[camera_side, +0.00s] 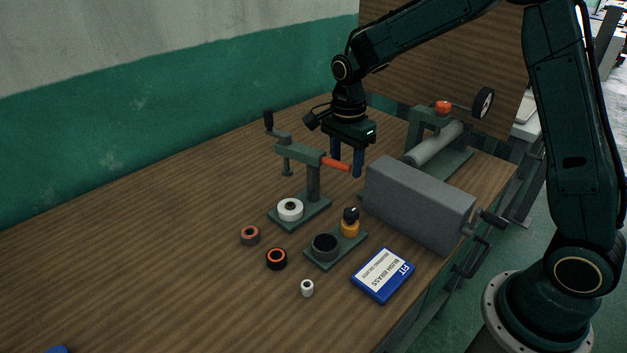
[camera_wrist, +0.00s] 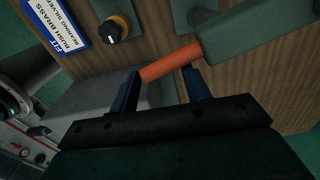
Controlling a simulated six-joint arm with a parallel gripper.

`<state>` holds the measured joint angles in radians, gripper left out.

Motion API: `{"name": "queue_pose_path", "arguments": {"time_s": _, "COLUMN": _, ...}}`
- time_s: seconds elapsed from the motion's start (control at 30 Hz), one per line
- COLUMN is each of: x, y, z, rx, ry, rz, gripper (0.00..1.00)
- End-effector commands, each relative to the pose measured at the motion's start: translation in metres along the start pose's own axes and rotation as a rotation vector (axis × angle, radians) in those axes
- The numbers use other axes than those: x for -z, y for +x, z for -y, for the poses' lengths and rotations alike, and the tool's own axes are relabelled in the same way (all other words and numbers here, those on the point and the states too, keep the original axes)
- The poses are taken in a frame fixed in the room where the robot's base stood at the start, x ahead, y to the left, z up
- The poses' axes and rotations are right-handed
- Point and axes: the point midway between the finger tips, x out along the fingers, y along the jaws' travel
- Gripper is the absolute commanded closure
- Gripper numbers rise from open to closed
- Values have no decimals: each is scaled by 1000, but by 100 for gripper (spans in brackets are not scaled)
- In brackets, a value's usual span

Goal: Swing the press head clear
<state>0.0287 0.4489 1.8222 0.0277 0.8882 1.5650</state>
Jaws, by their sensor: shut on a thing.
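The press is a small green stand with a post (camera_side: 313,185) on a flat base. Its press head (camera_side: 298,152) is a green arm at the top of the post. The head has a black crank knob (camera_side: 268,119), a ram hanging at its left end and an orange handle (camera_side: 336,164) at its right end. In the wrist view, the handle (camera_wrist: 172,62) lies between the fingertips (camera_wrist: 165,82), with the green head at upper right.
A grey box-shaped housing (camera_side: 418,200) with a crank stands right of the press. A green fixture (camera_side: 325,247) with a dark cup and an orange-black knob (camera_side: 350,221) is in front. Small rings and a blue box (camera_side: 383,275) lie nearby. The table's left is mostly clear.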

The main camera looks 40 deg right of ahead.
Motion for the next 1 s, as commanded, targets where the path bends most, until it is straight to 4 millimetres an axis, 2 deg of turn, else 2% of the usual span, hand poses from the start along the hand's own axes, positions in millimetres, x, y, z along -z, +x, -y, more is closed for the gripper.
{"name": "queue_pose_path", "arguments": {"time_s": 0.03, "x": -18, "y": 1, "z": 5, "rx": 20, "ry": -58, "rz": 21, "gripper": 78}}
{"name": "queue_pose_path", "arguments": {"time_s": 0.07, "x": -18, "y": 1, "z": 6, "rx": 21, "ry": -57, "rz": 21, "gripper": 58}}
{"name": "queue_pose_path", "arguments": {"time_s": 0.1, "x": -17, "y": 1, "z": 6, "rx": 21, "ry": -57, "rz": 21, "gripper": 62}}
{"name": "queue_pose_path", "arguments": {"time_s": 0.47, "x": -17, "y": -5, "z": 8, "rx": 27, "ry": -56, "rz": 21, "gripper": 62}}
{"name": "queue_pose_path", "arguments": {"time_s": 1.0, "x": -16, "y": -45, "z": 7, "rx": 31, "ry": -50, "rz": 20, "gripper": 62}}
